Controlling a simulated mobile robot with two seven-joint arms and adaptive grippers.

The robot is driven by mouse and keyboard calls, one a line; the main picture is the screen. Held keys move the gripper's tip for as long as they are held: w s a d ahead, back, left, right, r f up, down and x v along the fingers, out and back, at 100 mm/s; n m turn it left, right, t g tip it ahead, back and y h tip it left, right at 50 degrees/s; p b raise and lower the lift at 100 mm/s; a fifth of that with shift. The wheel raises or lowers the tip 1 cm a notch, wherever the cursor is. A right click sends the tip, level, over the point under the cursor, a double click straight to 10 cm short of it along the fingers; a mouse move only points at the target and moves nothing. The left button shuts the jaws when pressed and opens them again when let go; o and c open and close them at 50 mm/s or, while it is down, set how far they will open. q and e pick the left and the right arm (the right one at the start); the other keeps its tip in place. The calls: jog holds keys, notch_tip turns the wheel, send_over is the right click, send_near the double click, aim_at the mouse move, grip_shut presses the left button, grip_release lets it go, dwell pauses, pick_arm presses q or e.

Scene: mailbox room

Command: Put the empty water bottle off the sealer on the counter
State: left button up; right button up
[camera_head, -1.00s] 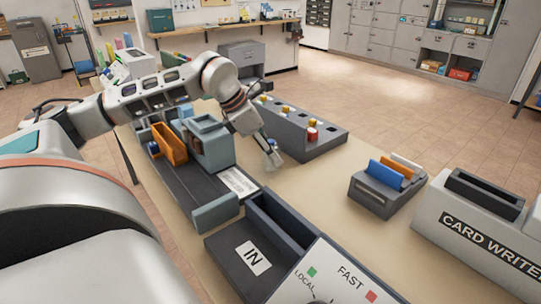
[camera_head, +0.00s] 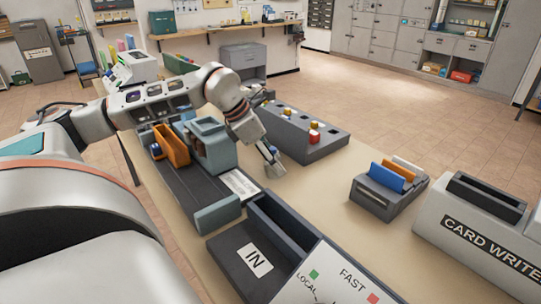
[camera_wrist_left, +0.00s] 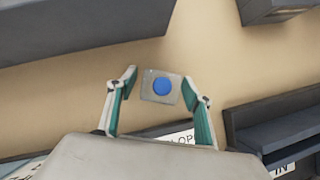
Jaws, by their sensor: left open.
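The water bottle (camera_wrist_left: 162,87) is seen from above in the left wrist view, with a clear body and a blue cap. It appears upright on the tan counter (camera_head: 330,196), beside the sealer. My left gripper (camera_wrist_left: 156,90) is open, with one finger on each side of the bottle and small gaps visible. In the head view, the left gripper (camera_head: 272,163) is low over the counter and mostly hides the bottle. The blue-grey sealer (camera_head: 212,150), with a white label, is left of the gripper. My right gripper is not in view.
The IN tray (camera_head: 232,245) is in front. A card holder (camera_head: 380,194) and the card writer (camera_head: 470,225) are to the right. Bare counter lies between them.

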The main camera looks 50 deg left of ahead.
pick_arm(q)
jog(key=shift+r, duration=0.3)
jog(key=p+v, duration=0.5)
jog(key=v, duration=0.6)
jog(key=shift+s+r+p, duration=0.2)
jog(key=shift+r+p, duration=0.05)
jog(key=shift+p, duration=0.1)
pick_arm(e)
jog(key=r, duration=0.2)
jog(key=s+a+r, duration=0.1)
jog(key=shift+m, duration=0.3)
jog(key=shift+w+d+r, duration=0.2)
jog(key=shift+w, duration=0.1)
